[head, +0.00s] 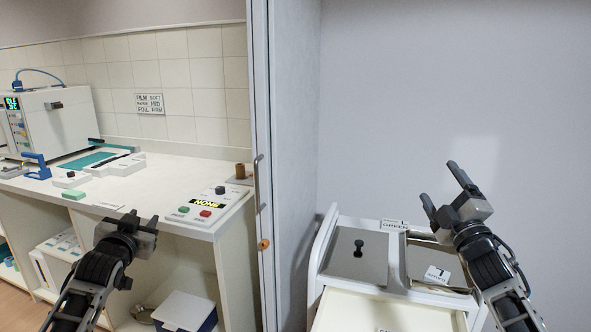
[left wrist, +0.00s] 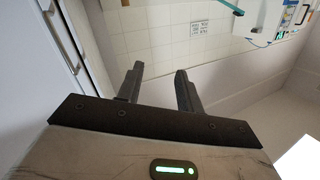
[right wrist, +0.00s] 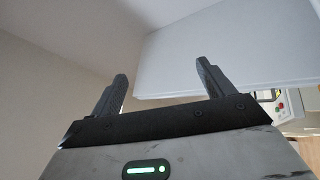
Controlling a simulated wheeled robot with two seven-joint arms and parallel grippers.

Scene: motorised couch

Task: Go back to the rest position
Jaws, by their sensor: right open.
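My left gripper (head: 139,220) is raised in front of the left counter's front edge in the head view. Its two fingers also show apart and empty in the left wrist view (left wrist: 158,84). My right gripper (head: 442,187) is raised above the right side of the white cart in the head view. Its fingers are spread with nothing between them, as the right wrist view (right wrist: 161,82) also shows. Neither gripper touches anything that I can see.
A white counter (head: 160,185) stands at left with a control box (head: 205,205), a green block (head: 74,195) and a machine (head: 55,120). A tall grey door (head: 285,150) stands mid-view. The white cart (head: 325,250) at right holds a grey lid with a black knob (head: 359,246).

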